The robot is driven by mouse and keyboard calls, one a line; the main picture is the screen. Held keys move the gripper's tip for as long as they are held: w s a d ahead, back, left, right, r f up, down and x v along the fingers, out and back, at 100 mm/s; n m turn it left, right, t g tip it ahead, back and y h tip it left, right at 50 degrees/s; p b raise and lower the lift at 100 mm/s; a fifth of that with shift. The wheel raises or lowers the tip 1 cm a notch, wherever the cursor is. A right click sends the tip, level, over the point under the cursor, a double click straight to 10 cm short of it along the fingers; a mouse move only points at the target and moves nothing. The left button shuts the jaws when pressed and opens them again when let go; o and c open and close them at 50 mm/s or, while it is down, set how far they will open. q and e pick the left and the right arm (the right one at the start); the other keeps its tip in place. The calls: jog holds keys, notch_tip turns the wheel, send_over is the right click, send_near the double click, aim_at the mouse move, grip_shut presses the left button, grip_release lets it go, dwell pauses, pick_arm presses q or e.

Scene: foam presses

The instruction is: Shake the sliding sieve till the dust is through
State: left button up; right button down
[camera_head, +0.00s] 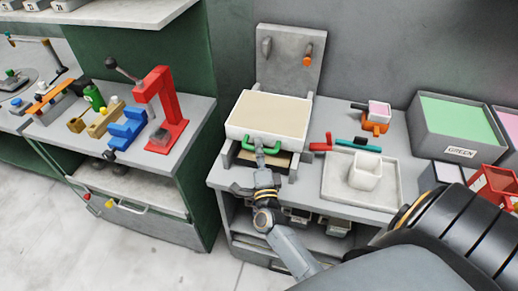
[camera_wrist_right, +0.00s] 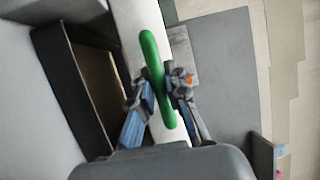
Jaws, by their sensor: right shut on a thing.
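The sliding sieve (camera_head: 233,131) is a white, shallow box on the grey bench, filled with a flat beige layer (camera_head: 270,110). A green handle (camera_head: 246,145) is on its front wall; it also shows in the right wrist view (camera_wrist_right: 150,55). My right gripper (camera_head: 263,158) is shut on the green handle, with its fingers (camera_wrist_right: 160,92) on both sides of the bar. Below the sieve, a dark-edged opening with a brown inside (camera_head: 279,158) is partly hidden by my gripper. Whether dust lies in it I cannot tell. My left gripper is not in view.
A grey back plate (camera_head: 290,65) with an orange-handled tool stands behind the sieve. To the right are a white tray (camera_head: 335,190) with a white cup (camera_head: 366,170), a green-filled bin (camera_head: 440,140) and a red box (camera_head: 495,185). A red press (camera_head: 165,110) stands on the left bench.

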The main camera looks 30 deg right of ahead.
aim_at(267, 140)
jog(key=w+d+b, duration=0.1)
jog(key=w+d, duration=0.1)
jog(key=d, duration=0.1)
jog(key=w+d+b, duration=0.1)
jog(key=w+d, duration=0.2)
jog(key=shift+w+d+f, duration=0.1)
jog(key=shift+f, duration=0.05)
jog(key=shift+r, duration=0.25)
jog(key=c, duration=1.5)
grip_release()
jog(key=shift+o, duration=0.8)
jog(key=shift+w+d+f, duration=0.1)
jog(key=shift+f, duration=0.05)
jog(key=shift+s+a, duration=0.2)
jog(key=shift+s, duration=0.1)
jog(key=v, duration=1.1)
jog(key=shift+s+f, duration=0.1)
jog(key=shift+s, duration=0.05)
